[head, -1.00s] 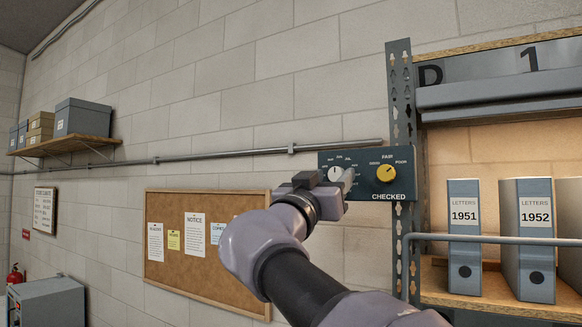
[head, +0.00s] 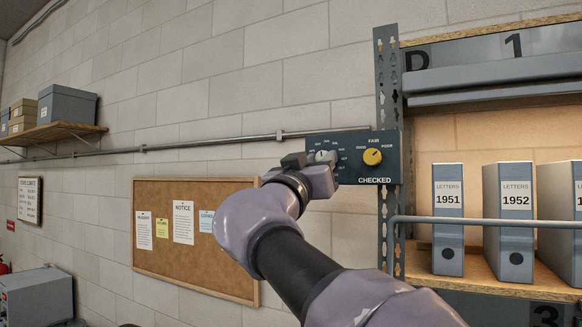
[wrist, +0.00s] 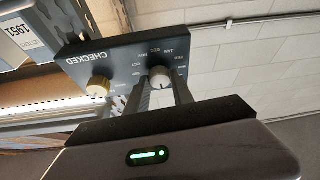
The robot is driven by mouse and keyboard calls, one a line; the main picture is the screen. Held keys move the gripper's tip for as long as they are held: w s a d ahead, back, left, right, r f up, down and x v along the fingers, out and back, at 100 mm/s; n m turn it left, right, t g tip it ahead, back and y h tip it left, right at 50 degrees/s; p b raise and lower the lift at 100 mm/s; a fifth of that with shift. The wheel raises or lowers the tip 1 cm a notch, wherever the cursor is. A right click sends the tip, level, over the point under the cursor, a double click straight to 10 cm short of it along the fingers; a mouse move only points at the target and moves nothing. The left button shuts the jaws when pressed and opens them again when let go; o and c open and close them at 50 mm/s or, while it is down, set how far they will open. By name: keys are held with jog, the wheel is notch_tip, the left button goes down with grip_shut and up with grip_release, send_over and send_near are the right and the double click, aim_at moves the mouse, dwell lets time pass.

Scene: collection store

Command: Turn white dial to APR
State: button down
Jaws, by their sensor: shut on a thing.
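The white dial (head: 325,155) sits on the left half of a dark wall panel (head: 350,178) marked CHECKED, with small month labels around it. In the head view my gripper (head: 322,164) is at the dial and covers its lower part. In the wrist view the white dial (wrist: 161,77) is between the two fingertips of my gripper (wrist: 163,86), which are shut on it. The panel (wrist: 125,58) appears upside down there. A dark mark shows on the dial, but I cannot tell which month it points at.
A yellow dial (head: 372,157) marked FAIR, GOOD and POOR is just right of the white dial. A perforated shelf post (head: 386,90) stands at the panel's right side. A pipe (head: 220,143) runs along the wall to the left. A cork board (head: 195,270) hangs below.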

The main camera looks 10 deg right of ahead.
jog(key=shift+s+d+r+n+t+y+p, duration=0.2)
jog(key=shift+n+y, duration=0.95)
jog(key=shift+n, duration=1.3)
jog(key=shift+w+a+n+t+y+p, duration=0.1)
jog(key=shift+n+y+p, duration=0.15)
jog(key=shift+n+y, duration=1.55)
jog(key=shift+s+d+r+n+t+y+p, duration=0.1)
jog(key=shift+n+y+p, duration=0.3)
jog(key=shift+n, duration=2.65)
jog(key=shift+f+n, duration=0.1)
jog(key=shift+n, duration=0.2)
jog(key=c, duration=1.1)
grip_release()
jog(key=shift+f, duration=0.1)
